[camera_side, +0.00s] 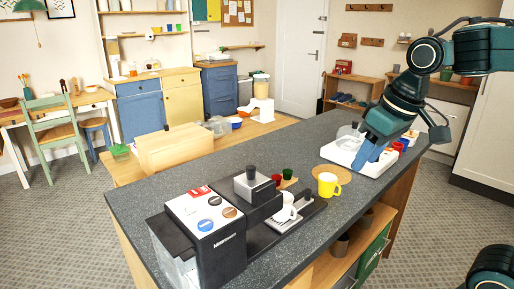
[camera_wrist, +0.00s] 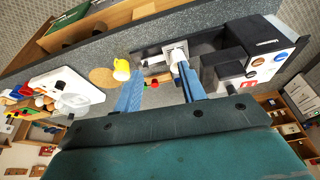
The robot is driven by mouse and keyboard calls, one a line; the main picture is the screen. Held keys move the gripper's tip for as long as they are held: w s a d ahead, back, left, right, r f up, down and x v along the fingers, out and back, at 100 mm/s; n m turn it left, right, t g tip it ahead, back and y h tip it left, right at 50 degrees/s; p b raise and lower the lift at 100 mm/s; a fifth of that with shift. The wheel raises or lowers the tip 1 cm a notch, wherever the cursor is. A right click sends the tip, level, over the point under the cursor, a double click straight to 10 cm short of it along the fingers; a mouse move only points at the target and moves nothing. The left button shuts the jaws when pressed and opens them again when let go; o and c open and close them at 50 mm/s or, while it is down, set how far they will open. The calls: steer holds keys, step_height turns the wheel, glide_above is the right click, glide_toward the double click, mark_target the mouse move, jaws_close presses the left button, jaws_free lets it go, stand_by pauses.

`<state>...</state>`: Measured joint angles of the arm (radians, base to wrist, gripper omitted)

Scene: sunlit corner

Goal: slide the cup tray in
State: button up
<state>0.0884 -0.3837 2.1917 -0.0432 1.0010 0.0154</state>
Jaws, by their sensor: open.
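The coffee machine (camera_side: 207,226) is a black and white box at the front left of the dark counter. Its black cup tray (camera_side: 312,208) sticks out to the right of it, and a white cup (camera_side: 286,210) stands at the tray. In the wrist view the machine (camera_wrist: 270,63) is at upper right, with the dark tray (camera_wrist: 147,52) to its left. My gripper (camera_side: 366,160) is over the counter's far right part, apart from the tray. Its two blue fingers (camera_wrist: 158,72) are spread in the wrist view, with nothing held between them.
A white tray (camera_side: 340,154) with a clear vessel lies beside my gripper. Small red and green cups (camera_side: 287,174) are behind the machine's tray. The counter's front edge is clear.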

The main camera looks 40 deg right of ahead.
steer(key=w+d+f+g, duration=0.15)
steer(key=w+d, duration=0.25)
steer(key=w, duration=0.7)
steer(key=m+g, duration=0.1)
steer(key=g, duration=0.1)
glide_above(308, 190)
step_height(308, 190, down, 5)
steer(key=shift+s+d+f+y, duration=0.15)
steer(key=shift+d+f+y, duration=0.05)
steer(key=shift+d+y, duration=0.15)
steer(key=f, duration=1.3)
steer(key=shift+a+f, duration=0.3)
steer(key=shift+f, duration=0.1)
jaws_close()
